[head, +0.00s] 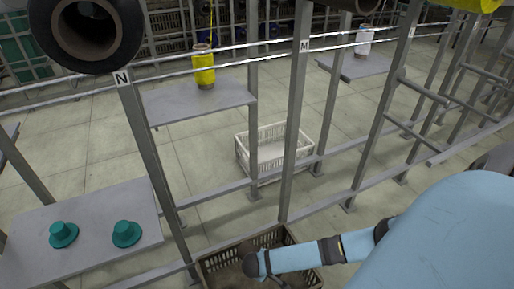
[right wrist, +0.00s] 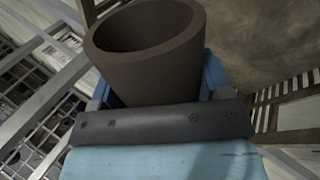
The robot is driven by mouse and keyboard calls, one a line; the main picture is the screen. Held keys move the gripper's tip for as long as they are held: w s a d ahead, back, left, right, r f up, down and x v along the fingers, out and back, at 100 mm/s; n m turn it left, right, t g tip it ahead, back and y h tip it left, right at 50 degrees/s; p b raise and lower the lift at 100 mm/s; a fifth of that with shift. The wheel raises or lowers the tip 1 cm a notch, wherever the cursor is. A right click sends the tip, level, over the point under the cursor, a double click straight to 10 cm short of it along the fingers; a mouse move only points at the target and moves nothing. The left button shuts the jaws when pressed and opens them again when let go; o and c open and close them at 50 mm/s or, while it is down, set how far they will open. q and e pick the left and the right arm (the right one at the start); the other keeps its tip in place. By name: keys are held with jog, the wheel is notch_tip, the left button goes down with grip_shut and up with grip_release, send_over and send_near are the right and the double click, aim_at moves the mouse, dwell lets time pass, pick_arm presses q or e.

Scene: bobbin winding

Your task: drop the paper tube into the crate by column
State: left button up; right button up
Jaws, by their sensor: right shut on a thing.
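The paper tube (right wrist: 150,65) is a hollow brown cylinder with its open end toward the upper part of the right wrist view. My right gripper (right wrist: 157,88) is shut around it, with a blue finger showing on each side. In the head view my right gripper (head: 262,263) is over the dark brown crate (head: 222,257). The crate is on the floor near the foot of the frame, between the posts marked N and M. The arm hides part of it. The head view shows the tube only as a small dark shape at the gripper. My left gripper is out of view.
Post N (head: 150,165) and post M (head: 297,120) rise close to the crate. A white crate (head: 272,157) stands on the floor behind. Two teal parts lie on a grey shelf (head: 95,205) at left. A yellow bobbin (head: 203,68) stands on another shelf.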

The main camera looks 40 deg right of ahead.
jog(key=o, duration=1)
jog(key=shift+a+r, duration=0.1)
jog(key=shift+r, duration=0.15)
jog(key=p+v, duration=0.3)
jog(key=v, duration=0.1)
jog(key=shift+s+a+r, duration=0.1)
jog(key=shift+r, duration=0.25)
pick_arm(q)
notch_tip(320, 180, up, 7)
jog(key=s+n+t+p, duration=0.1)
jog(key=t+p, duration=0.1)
jog(key=p, duration=0.2)
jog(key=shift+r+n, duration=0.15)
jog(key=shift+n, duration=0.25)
pick_arm(e)
jog(key=v, duration=0.8)
jog(key=shift+a+r, duration=0.2)
jog(key=shift+a, duration=0.05)
jog(key=shift+a, duration=0.1)
